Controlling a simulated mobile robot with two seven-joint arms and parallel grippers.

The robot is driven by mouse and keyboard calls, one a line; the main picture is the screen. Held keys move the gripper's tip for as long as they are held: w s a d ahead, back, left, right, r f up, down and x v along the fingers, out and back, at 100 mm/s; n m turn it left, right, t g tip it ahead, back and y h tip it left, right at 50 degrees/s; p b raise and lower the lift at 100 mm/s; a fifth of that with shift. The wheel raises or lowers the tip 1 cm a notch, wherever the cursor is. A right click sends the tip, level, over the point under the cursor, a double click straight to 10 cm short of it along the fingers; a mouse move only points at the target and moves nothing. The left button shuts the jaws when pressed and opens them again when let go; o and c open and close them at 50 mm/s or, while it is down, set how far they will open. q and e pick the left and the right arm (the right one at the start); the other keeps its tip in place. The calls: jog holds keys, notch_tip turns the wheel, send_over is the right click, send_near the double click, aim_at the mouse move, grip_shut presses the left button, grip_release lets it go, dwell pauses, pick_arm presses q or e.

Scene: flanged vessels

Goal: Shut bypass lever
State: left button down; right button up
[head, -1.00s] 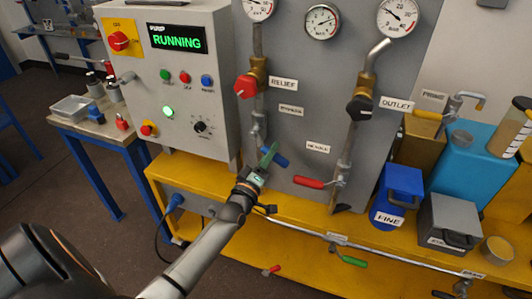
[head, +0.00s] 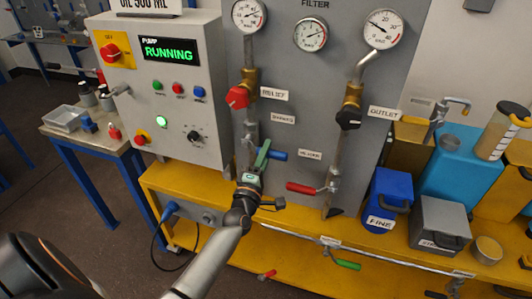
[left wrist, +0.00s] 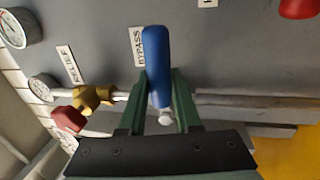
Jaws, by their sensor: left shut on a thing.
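The bypass lever has a blue handle (head: 278,155) and sits low on the grey panel, below the BYPASS label (head: 283,119). In the head view it sticks out to the right of the pipe. My left gripper (head: 263,152) has its green fingers at this handle. In the left wrist view the blue handle (left wrist: 156,60) lies between the two green fingers (left wrist: 160,92), which are shut on it. The fingers hide part of the lever near its pivot in the head view. My right gripper is not in view.
A red lever (head: 301,188) is close by on the right. The red relief knob (head: 238,97) and black outlet knob (head: 348,117) are above. The pump box (head: 165,85) reads RUNNING on the left. Blue and grey containers (head: 390,200) stand on the yellow bench (head: 215,195).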

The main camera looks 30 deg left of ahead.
pick_arm(q)
jog(key=shift+r, duration=0.15)
jog(key=c, duration=0.6)
grip_release()
jog(key=shift+s+f, duration=0.25)
jog(key=shift+s, duration=0.15)
jog(key=b+v, duration=0.1)
jog(key=v, duration=1)
jog(key=shift+s+d+b, duration=0.15)
jog(key=shift+s+b, duration=0.15)
